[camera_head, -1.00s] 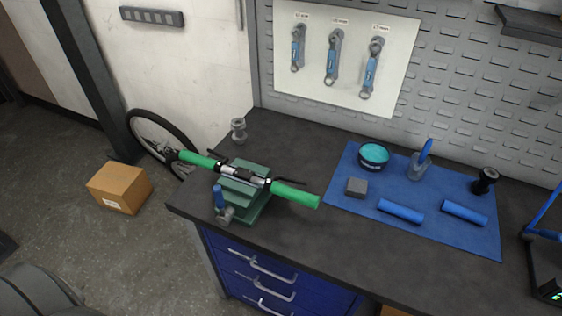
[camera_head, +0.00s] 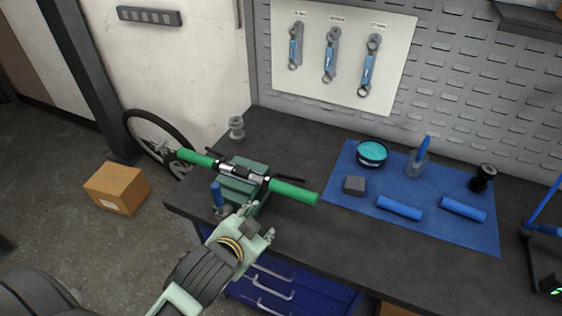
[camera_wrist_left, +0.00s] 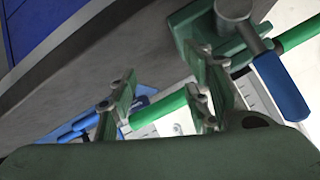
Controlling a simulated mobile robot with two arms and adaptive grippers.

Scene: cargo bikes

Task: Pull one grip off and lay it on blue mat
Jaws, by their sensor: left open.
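Two green grips sit on the ends of a handlebar clamped in a green vise (camera_head: 262,167) on the workbench. The left green grip (camera_head: 195,158) points towards the wall side. The right green grip (camera_head: 295,193) points towards the blue mat (camera_head: 462,239). My left gripper (camera_head: 258,226) is open and empty, just in front of the vise and below the right grip. In the left wrist view a green grip (camera_wrist_left: 160,109) shows between the open fingers, apparently beyond them; contact cannot be told. My right gripper is not in view.
The mat holds two blue grips (camera_head: 400,208), a grey block (camera_head: 354,185), a teal tin (camera_head: 372,153), a cup with a blue tool (camera_head: 416,163) and a black part (camera_head: 483,178). The vise's blue handle (camera_head: 216,194) stands near my gripper. The mat's front strip is clear.

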